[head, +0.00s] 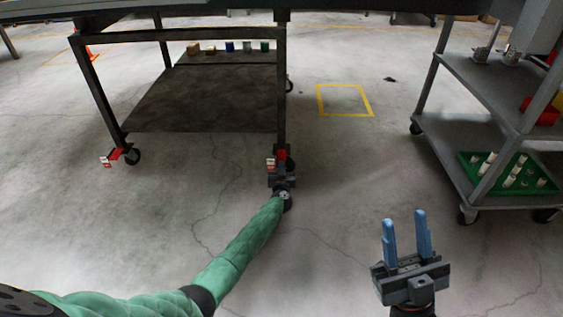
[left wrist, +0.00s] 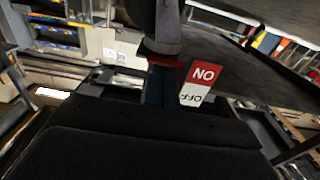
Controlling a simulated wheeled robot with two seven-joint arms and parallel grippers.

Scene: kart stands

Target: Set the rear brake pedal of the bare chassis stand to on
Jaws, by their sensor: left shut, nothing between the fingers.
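The stand (head: 282,80) is a dark metal frame on casters. A red brake pedal (head: 282,155) shows at its near right caster, with a red and white label (head: 271,164) beside it. In the left wrist view the pedal (left wrist: 165,61) is a red strip below a dark post, and the label (left wrist: 203,80) reads ON on red and OFF on white, upside down. My left gripper (head: 281,174) is shut and empty, right at this pedal; contact cannot be told. My right gripper (head: 406,236) is open and empty over the floor.
Another caster with a red pedal (head: 116,154) is at the stand's left leg. A grey cart (head: 480,90) with a green tray (head: 470,158) stands at right. Floor between is clear.

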